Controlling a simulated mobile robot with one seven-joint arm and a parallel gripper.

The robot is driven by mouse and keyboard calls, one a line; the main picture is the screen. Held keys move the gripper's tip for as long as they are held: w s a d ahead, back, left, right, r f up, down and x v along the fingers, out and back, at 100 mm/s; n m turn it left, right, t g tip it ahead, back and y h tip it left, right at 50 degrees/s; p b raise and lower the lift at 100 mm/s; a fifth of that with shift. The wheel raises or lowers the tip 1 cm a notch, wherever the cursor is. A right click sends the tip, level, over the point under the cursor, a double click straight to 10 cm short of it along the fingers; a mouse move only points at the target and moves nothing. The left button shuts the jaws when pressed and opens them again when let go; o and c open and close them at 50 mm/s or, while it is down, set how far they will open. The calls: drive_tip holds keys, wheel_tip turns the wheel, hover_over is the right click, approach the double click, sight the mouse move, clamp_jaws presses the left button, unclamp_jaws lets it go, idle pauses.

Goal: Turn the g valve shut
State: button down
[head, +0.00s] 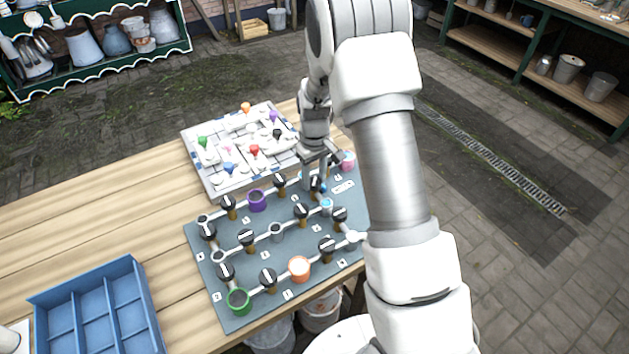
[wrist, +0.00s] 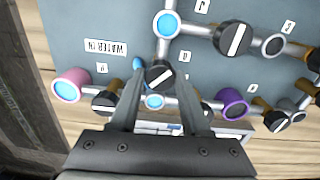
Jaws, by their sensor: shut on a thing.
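The grey valve board (head: 292,243) lies on the wooden table and carries several black knobs with white pointer bars, joined by pipes. My gripper (head: 319,168) reaches down onto the far right part of the board. In the wrist view its two fingers (wrist: 160,80) stand either side of a black knob (wrist: 158,74) and are shut on it. The knob's white bar shows slanted between the fingers. A small letter label (wrist: 185,57) sits beside this knob, but I cannot read it surely as g. The fingers partly hide the knob's sides.
Another black knob (wrist: 233,39) and a pink cup with blue inside (wrist: 70,86) flank the gripped knob. A white board with coloured pieces (head: 210,168) lies behind. A blue compartment tray (head: 100,310) stands at the left.

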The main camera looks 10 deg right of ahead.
sight(315, 181)
drive_tip(key=m+b, duration=0.1)
drive_tip(key=m, duration=0.3)
drive_tip(key=shift+m, duration=0.3)
drive_tip(key=shift+m+b, duration=0.35)
drive_tip(key=shift+m, duration=2.15)
drive_tip(key=shift+c, duration=1.8)
unclamp_jaws()
drive_tip(key=shift+r, duration=0.1)
wheel_tip(315, 181, up, 17)
drive_tip(key=shift+r, duration=0.15)
